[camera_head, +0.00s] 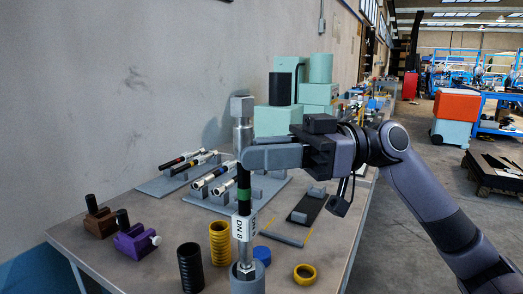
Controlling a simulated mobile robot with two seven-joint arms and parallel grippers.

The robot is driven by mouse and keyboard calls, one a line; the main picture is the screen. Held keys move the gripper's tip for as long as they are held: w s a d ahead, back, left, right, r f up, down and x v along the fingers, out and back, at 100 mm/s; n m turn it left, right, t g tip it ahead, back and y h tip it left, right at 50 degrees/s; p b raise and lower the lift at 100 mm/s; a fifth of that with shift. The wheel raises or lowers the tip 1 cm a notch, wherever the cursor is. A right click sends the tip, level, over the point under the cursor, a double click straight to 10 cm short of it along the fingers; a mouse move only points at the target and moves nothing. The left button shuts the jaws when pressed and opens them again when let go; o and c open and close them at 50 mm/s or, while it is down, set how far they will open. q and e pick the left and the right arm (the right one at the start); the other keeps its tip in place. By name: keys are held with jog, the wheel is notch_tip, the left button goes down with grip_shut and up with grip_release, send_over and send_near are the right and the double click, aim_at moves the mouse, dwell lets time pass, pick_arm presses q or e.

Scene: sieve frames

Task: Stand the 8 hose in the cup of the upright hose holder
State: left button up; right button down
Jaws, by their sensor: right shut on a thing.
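The 8 hose (243,228) is upright, with a silver hex fitting at the top, a black body, a green band and a white "DN 8" label. My right gripper (246,157) comes in from the right and is shut on the upper part of the hose. The grey-blue cup of the upright hose holder (260,279) is at the bottom edge of the picture. The hose's lower metal end is at the cup's mouth; I cannot tell how deep it sits. My left gripper is not in view.
A black coil (190,267), a yellow coil (220,243), a yellow ring (304,274) and a blue cap (262,254) stand close around the cup. Other hoses lie on grey racks (163,186) behind. Purple (136,241) and brown (99,222) blocks stand at left.

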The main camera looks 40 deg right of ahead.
pick_arm(q)
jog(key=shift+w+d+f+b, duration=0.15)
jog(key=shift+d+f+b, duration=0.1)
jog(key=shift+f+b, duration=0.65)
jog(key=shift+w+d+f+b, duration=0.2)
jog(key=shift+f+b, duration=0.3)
jog(key=shift+b, duration=0.7)
pick_arm(e)
jog(key=shift+f, duration=2.5)
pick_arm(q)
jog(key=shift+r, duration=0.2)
pick_arm(e)
jog(key=c, duration=0.9)
grip_release()
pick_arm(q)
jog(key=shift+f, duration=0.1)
